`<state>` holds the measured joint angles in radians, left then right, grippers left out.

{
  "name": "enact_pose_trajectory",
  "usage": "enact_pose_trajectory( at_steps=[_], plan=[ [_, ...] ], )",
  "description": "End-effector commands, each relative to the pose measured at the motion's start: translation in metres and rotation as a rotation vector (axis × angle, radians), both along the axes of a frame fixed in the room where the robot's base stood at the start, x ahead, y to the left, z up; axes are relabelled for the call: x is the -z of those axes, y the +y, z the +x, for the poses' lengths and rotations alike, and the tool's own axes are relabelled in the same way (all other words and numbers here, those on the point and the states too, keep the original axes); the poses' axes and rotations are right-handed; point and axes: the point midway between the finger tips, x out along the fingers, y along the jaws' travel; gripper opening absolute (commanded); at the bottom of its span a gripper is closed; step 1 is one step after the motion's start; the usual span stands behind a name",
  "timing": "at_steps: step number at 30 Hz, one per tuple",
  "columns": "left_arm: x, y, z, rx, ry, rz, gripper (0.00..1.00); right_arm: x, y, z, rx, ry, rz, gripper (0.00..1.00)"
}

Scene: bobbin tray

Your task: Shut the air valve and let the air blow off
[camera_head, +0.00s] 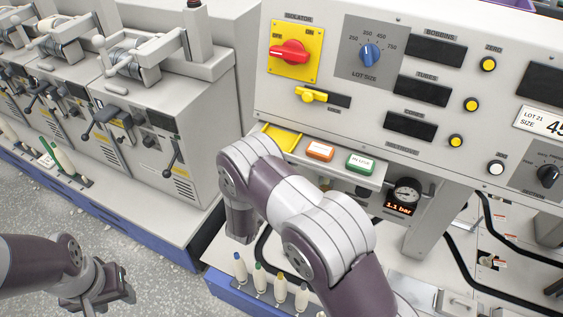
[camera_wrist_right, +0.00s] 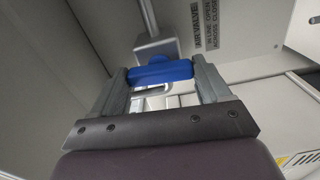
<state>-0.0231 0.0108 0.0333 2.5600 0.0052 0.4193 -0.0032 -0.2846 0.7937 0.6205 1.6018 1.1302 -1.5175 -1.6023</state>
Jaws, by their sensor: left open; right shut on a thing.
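The blue valve handle (camera_wrist_right: 160,70) shows in the right wrist view, crosswise in the picture, at the end of a grey fitting (camera_wrist_right: 156,47) on a pipe. My right gripper (camera_wrist_right: 160,77) is shut on the handle, one finger at each end. A label (camera_wrist_right: 209,22) beside it reads AIR VALVE, IN LINE OPEN, ACROSS CLOSED. In the head view my right arm reaches under the panel and hides its gripper and the valve. A round gauge (camera_head: 406,193) has a display (camera_head: 400,209) reading 1.1 bar. My left gripper (camera_head: 112,291) is open and empty, low at left.
Several bobbins (camera_head: 280,289) stand at the front. The floor (camera_head: 110,225) at left is clear.

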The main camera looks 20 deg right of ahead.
Motion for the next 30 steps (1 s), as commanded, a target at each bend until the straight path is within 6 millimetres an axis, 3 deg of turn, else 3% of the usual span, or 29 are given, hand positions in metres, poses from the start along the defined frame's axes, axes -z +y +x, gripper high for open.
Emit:
enact_pose_trajectory(
  at_steps=[23, 24, 25, 26, 30],
  plan=[
    [-0.0072, 0.0000, -0.0001, 0.000, 0.000, 0.000, 0.47, 0.0011, -0.0001, -0.0004, 0.000, 0.077, -0.064, 0.46],
    [-0.0072, 0.0000, -0.0001, 0.000, 0.000, 0.000, 0.47, 0.0011, -0.0001, -0.0004, 0.000, 0.076, -0.065, 0.83],
    [-0.0072, 0.0000, -0.0001, 0.000, 0.000, 0.000, 0.47, 0.0010, -0.0001, -0.0004, 0.000, 0.076, -0.065, 0.93],
    [-0.0072, 0.0000, -0.0001, 0.000, 0.000, 0.000, 0.47, 0.0010, -0.0001, -0.0004, 0.000, 0.075, -0.064, 1.00],
    [-0.0073, 0.0000, -0.0001, 0.000, 0.000, 0.000, 0.47, 0.0006, 0.0000, -0.0002, 0.000, 0.074, -0.064, 1.00]
  ],
)
